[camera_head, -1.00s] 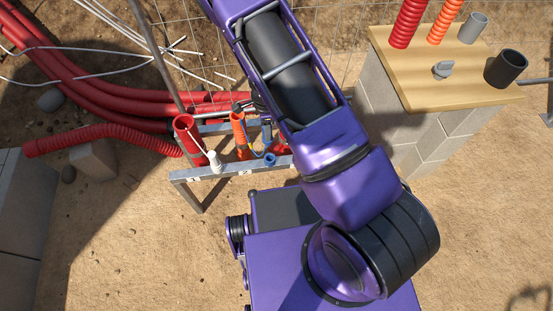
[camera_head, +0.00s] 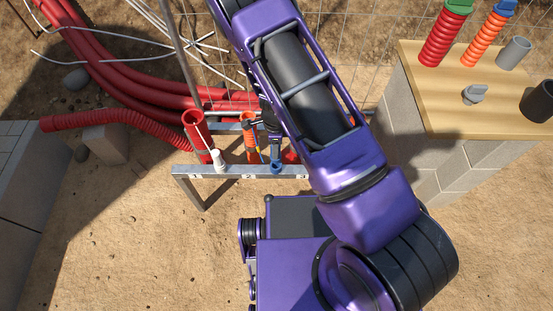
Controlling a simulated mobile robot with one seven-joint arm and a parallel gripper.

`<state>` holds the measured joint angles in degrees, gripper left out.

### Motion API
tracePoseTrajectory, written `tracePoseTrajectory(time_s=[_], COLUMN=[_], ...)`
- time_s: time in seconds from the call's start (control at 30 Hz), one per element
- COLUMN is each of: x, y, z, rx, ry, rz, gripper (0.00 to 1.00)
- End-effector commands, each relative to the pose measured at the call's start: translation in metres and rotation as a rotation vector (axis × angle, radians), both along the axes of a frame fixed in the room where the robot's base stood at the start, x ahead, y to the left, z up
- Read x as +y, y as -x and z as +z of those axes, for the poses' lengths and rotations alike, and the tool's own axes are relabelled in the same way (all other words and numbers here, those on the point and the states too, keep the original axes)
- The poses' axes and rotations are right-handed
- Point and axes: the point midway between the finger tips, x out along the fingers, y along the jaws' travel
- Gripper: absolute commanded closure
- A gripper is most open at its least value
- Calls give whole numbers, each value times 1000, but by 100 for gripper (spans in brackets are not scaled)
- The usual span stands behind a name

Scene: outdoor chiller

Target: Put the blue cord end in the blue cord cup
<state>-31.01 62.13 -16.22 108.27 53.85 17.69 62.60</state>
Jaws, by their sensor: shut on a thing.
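The blue cord cup (camera_head: 277,167) is a small blue ring on the front rail of a grey metal stand, to the right of the number 2. My gripper (camera_head: 275,146) is just behind and above this cup, partly hidden by my purple arm. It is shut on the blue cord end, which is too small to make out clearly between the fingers. A thin blue cord (camera_head: 260,150) hangs by the orange tube (camera_head: 250,133), left of my gripper. I cannot tell whether the cord end touches the cup.
A red tube (camera_head: 197,135) with a white cord leading to a white cup (camera_head: 219,160) stands left on the rail (camera_head: 230,172). Another red tube (camera_head: 291,156) is partly behind my arm. Large red pipes (camera_head: 120,90) lie behind. A wooden-topped block table (camera_head: 440,100) stands right.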

Motion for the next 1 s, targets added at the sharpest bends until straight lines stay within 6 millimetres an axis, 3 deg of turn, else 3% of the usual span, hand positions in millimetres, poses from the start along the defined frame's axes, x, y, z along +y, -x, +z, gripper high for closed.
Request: tracePoseTrajectory(time_s=[0.4, 0.83, 0.87, 1.0], x=[-1, 0, 0, 0], y=[0, 0, 0, 0], z=[-48, -56, -54, -54], rx=[1, 0, -1, 0], ry=[1, 0, 0, 0], rz=[-1, -1, -1, -1], gripper=[100, 100, 56, 32])
